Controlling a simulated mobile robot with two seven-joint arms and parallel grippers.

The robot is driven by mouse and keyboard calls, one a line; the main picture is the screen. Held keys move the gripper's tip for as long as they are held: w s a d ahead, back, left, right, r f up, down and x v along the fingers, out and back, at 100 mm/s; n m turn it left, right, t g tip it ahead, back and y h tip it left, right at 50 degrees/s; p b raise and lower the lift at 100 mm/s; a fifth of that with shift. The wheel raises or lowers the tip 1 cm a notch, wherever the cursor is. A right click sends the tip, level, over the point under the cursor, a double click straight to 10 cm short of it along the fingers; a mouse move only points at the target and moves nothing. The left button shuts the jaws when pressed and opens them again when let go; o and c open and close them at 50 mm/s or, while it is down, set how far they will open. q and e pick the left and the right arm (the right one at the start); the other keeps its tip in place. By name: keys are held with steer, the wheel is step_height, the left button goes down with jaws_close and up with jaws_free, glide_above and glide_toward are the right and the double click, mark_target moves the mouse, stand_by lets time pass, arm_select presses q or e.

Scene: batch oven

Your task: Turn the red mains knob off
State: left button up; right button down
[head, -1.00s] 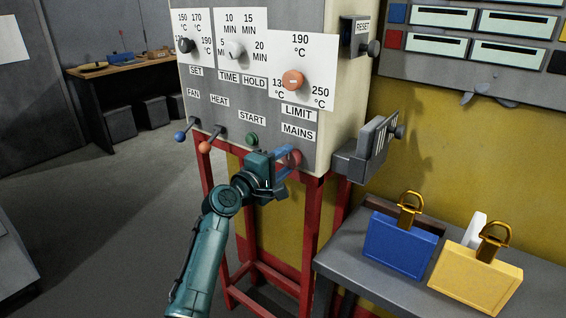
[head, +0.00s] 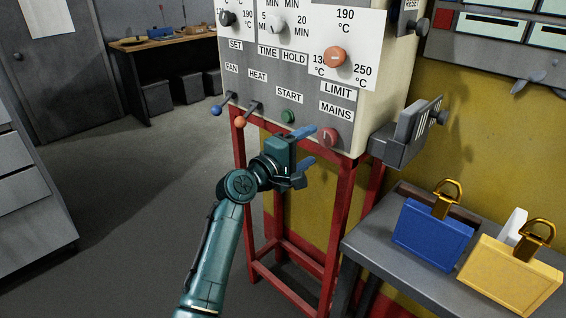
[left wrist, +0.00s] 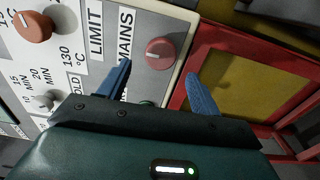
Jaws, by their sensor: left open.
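The red mains knob (head: 329,137) sits on the panel's lower right, under the MAINS label (head: 335,112). In the left wrist view the knob (left wrist: 160,53) shows a pale line on its face, ahead of the fingers and between their lines. My left gripper (head: 308,146) is open and empty, its blue fingers pointing at the panel just left of and below the knob. A gap shows between the fingertips and the knob in the left wrist view. My right gripper is not in view.
An orange limit knob (head: 335,57) and green start button (head: 288,116) are near the mains knob. Fan and heat levers (head: 239,121) stick out at left. A grey box (head: 405,135) juts out at right.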

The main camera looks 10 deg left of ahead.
arm_select(q)
steer(key=b+v, duration=0.1)
steer(key=v, duration=0.7)
steer(key=shift+s+a, duration=0.25)
steer(key=shift+s, duration=0.05)
steer(key=s+a+f+m+g+y, duration=0.1)
steer(key=s+a+f+m+y, duration=0.1)
steer(key=s+f, duration=0.35)
steer(key=s+a+f+m+g+y, duration=0.1)
steer(key=s+f+m+y, duration=0.1)
steer(key=f, duration=0.7)
steer(key=s+a+f+m+y, duration=0.1)
steer(key=s+a+f+y, duration=0.15)
steer(key=f, duration=0.55)
steer(key=s+f+m+g, duration=0.1)
steer(key=s+f+m, duration=0.3)
steer(key=s, duration=0.4)
steer(key=s+a+f+m+g+y, duration=0.1)
steer(key=s+f+m, duration=0.3)
steer(key=s+f, duration=0.2)
steer(key=s, duration=0.2)
steer(key=shift+s+f+m+g, duration=0.3)
steer(key=shift+s, duration=0.1)
steer(key=shift+a, duration=0.1)
